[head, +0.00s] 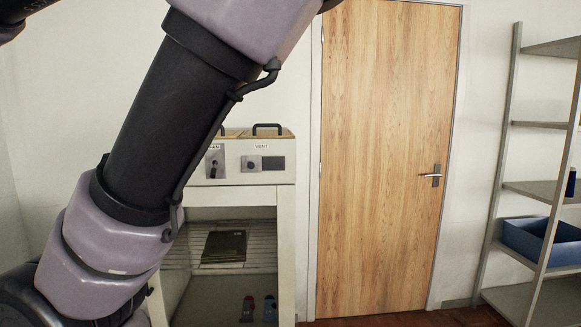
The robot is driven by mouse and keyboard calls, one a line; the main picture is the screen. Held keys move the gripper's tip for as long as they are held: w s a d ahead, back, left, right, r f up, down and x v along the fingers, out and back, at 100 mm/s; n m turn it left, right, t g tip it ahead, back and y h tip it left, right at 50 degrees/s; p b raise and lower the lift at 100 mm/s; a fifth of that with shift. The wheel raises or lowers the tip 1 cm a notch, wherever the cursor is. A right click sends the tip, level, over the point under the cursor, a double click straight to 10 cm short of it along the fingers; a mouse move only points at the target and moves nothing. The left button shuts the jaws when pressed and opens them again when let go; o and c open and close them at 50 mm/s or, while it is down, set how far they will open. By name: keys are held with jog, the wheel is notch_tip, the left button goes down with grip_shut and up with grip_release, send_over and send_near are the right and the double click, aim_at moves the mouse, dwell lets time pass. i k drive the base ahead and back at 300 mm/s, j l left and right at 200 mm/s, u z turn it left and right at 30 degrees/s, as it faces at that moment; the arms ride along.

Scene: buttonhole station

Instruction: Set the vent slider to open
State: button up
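The vent slider (253,163) sits under a label reading VENT on the pale front panel (286,147) of a white cabinet. It shows as a light grey plate with a small dark knob or hole, on the left half of its strip. A dark grey rectangle (273,163) fills the right half. Whether this position is open or closed cannot be read. My arm crosses the left and upper part of the head view, in front of the cabinet's left side. My gripper is not in view.
A fan switch (214,167) is left of the slider, its label partly hidden by my arm. The cabinet holds a wire rack with a dark book-like item (224,246). A wooden door (388,150) and a shelf unit with a blue bin (540,243) stand to the right.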

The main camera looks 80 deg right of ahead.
aim_at(249, 163)
jog(key=z, duration=2.45)
